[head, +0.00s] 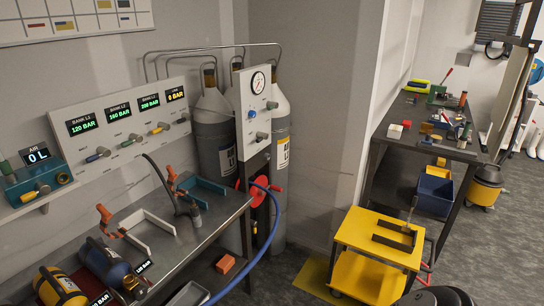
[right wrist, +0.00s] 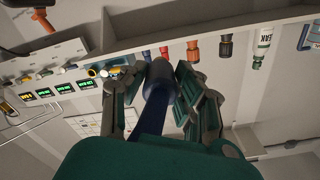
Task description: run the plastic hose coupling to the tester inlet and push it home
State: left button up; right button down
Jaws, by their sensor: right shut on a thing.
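In the right wrist view my right gripper (right wrist: 162,78) is shut on a dark grey-blue hose coupling (right wrist: 160,82). The blue hose (right wrist: 150,118) runs from it back toward the wrist. In the head view the blue hose (head: 243,268) leaves a red reel (head: 261,194) and drops out of the bottom edge, so the coupling end is not seen there. The tester (head: 35,182) is a teal box with a "0 L" display on the shelf at the left. Its brass inlet (head: 63,178) faces outward and looks empty. My left gripper is in neither view.
The steel bench (head: 165,255) holds a yellow cylinder (head: 58,288), a blue cylinder (head: 105,262) and open trays. A gauge panel (head: 257,105) and gas cylinders (head: 214,130) stand behind. A yellow cart (head: 375,222) is at the right.

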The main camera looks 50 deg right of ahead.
jog(key=shift+s+a+p, duration=0.15)
jog(key=shift+s+p, duration=0.5)
jog(key=shift+s, duration=0.1)
jog(key=d, duration=0.1)
jog(key=d+p, duration=0.1)
jog(key=w+d+r, duration=0.1)
jog(key=d, duration=0.1)
jog(key=shift+w+d+p, duration=0.1)
jog(key=shift+p, duration=0.25)
jog(key=w+d+r, duration=0.2)
jog(key=d+r, duration=0.1)
jog(key=d, duration=0.6)
jog(key=shift+w, duration=0.35)
jog(key=shift+d+r, duration=0.1)
jog(key=shift+d, duration=0.1)
jog(key=w+d+r, duration=0.2)
jog(key=d+r, duration=0.1)
jog(key=d, duration=0.6)
jog(key=shift+w, duration=0.3)
jog(key=shift+d, duration=0.1)
